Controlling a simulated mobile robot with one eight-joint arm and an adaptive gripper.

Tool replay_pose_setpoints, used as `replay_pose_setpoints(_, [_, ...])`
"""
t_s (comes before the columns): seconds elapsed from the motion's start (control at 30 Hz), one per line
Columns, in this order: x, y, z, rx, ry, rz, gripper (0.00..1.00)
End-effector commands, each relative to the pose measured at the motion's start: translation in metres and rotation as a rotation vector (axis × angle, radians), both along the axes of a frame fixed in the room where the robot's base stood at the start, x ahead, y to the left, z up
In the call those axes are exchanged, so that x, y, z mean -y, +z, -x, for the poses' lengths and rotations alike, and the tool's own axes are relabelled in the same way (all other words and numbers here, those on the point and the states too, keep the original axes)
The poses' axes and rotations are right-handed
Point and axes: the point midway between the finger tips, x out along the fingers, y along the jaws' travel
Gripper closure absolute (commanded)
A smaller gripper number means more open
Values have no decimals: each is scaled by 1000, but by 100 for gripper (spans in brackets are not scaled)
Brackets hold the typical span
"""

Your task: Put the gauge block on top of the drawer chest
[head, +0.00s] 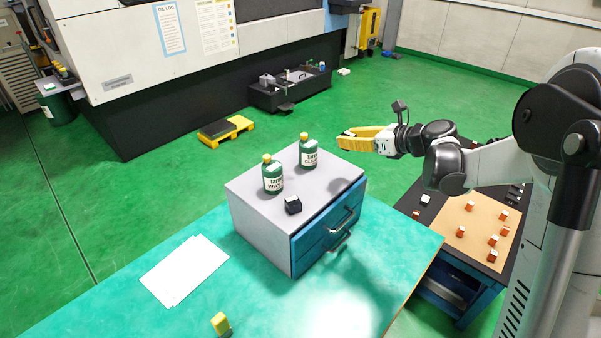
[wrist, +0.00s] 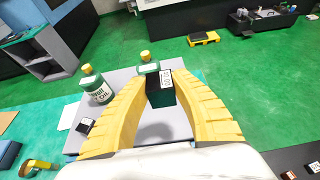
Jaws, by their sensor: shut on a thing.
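My gripper (head: 342,140) is shut on the gauge block (wrist: 161,80), a dark block with a white label that shows between the yellow fingertips in the wrist view. The label is too small to read. The drawer chest (head: 252,222), grey with blue drawer fronts, stands on the teal bench. My gripper is in the air above the chest's back right part, and a shadow falls on its top. The upper drawer seems slightly pulled out.
White paper (head: 184,271) and a yellow item (head: 221,324) lie on the bench (head: 385,262).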

Motion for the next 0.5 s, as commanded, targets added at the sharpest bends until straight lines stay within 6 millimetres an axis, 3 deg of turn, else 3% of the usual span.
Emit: replay_pose_setpoints(0.5, [-101, -61, 24, 3, 14, 0, 100])
